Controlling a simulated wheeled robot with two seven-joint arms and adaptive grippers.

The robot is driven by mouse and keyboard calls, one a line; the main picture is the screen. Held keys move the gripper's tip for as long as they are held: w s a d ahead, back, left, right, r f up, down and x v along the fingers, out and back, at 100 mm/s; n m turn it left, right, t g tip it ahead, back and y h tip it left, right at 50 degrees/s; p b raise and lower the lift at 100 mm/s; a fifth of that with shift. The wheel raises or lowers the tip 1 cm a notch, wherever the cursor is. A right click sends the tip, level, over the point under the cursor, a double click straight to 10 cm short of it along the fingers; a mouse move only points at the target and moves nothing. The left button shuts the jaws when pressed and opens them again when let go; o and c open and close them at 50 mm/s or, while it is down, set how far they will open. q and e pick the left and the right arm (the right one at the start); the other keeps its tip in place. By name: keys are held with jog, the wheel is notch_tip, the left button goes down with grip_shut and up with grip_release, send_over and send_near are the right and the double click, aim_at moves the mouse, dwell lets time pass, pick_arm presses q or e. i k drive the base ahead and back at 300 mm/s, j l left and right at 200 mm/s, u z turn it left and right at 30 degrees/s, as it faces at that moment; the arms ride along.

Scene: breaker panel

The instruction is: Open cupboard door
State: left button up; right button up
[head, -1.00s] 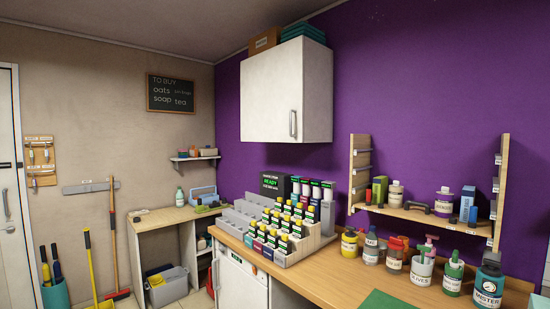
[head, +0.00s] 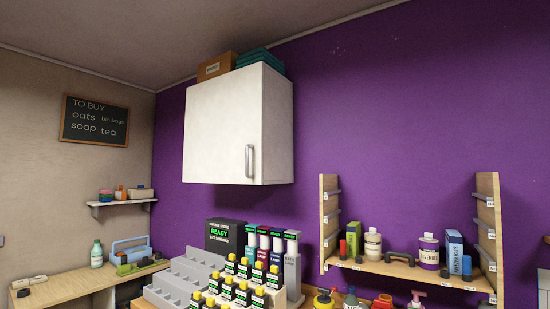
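A white wall cupboard (head: 225,130) hangs on the purple wall, left of the middle of the head view. Its front door is shut. A grey vertical bar handle (head: 249,161) sits near the door's lower right corner. Neither of my grippers shows in the head view, and nothing touches the door or the handle.
A cardboard box (head: 216,67) and teal folded items (head: 261,61) lie on top of the cupboard. Below stand a stepped rack of bottles (head: 190,283) and a dark display (head: 225,238). A wooden shelf (head: 420,271) with bottles is at right. Wall beside the cupboard is clear.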

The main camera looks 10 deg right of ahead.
aim_at(223, 132)
jog(key=i+j+z, duration=0.15)
jog(key=i+z, duration=0.25)
jog(key=i+j+z, duration=0.4)
jog(key=i+l, duration=0.1)
